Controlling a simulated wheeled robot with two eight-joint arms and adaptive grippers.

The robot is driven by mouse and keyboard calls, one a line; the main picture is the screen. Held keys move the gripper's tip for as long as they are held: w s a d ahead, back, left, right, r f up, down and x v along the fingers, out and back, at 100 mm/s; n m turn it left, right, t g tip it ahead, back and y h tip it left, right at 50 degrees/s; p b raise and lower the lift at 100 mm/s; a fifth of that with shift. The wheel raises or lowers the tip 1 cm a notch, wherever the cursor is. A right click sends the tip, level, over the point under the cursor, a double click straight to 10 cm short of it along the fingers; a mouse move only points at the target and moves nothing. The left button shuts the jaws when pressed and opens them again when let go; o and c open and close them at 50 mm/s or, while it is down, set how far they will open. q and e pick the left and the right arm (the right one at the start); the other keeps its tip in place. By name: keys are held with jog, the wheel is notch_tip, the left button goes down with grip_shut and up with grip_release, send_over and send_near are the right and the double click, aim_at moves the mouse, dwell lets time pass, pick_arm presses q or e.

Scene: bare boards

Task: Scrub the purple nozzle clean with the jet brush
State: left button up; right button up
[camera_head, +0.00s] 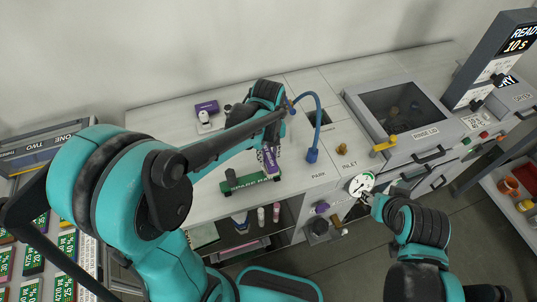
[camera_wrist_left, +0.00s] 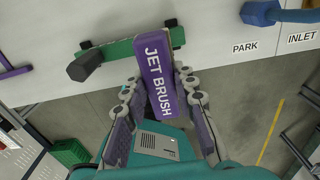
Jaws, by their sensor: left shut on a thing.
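The jet brush (camera_wrist_left: 160,60) is a purple block with white lettering. In the left wrist view it lies between the fingers of my left gripper (camera_wrist_left: 158,88), which is shut on it. In the head view a bit of the brush (camera_head: 270,160) shows below my left gripper (camera_head: 268,146), over the green spare rack (camera_head: 250,184). I cannot make out the purple nozzle for certain; a small purple piece (camera_head: 321,207) sits on the counter front. My right gripper (camera_head: 368,198) is at a round white dial (camera_head: 361,184); its jaw state is unclear.
A blue hose (camera_head: 317,110) arches to the PARK spot, left of the brass INLET fitting (camera_head: 342,160). A grey rinse unit (camera_head: 400,112) with a yellow handle (camera_head: 384,144) stands right. A purple-and-white item (camera_head: 206,108) stands at the counter's back left.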

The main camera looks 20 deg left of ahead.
pick_arm(q)
jog(key=shift+f, duration=0.3)
